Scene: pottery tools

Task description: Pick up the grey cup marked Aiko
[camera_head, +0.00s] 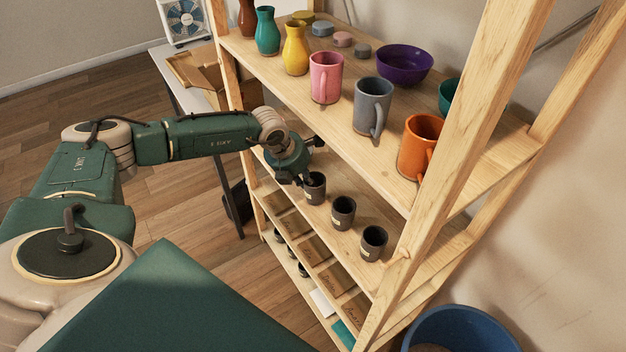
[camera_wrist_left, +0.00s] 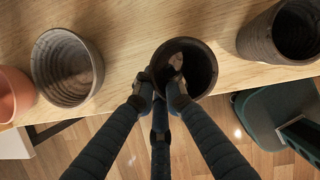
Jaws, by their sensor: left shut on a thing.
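Three small dark grey cups stand in a row on the middle shelf in the head view. My left gripper (camera_head: 299,180) is at the far-left one (camera_head: 316,188) and is shut on it. In the left wrist view, the gripper's fingers (camera_wrist_left: 162,90) pinch the near wall of this dark round cup (camera_wrist_left: 205,68) at its rim. The middle cup (camera_head: 343,213) and the right cup (camera_head: 373,243) carry small pale labels, too small to read. I cannot tell which cup is marked Aiko. My right gripper is out of view.
In the left wrist view, a ridged grey-brown cup (camera_wrist_left: 68,68), a terracotta pot (camera_wrist_left: 12,92) and another dark cup (camera_wrist_left: 283,35) stand close by. The shelf above holds a pink mug (camera_head: 325,78), a grey mug (camera_head: 372,105) and an orange mug (camera_head: 418,145).

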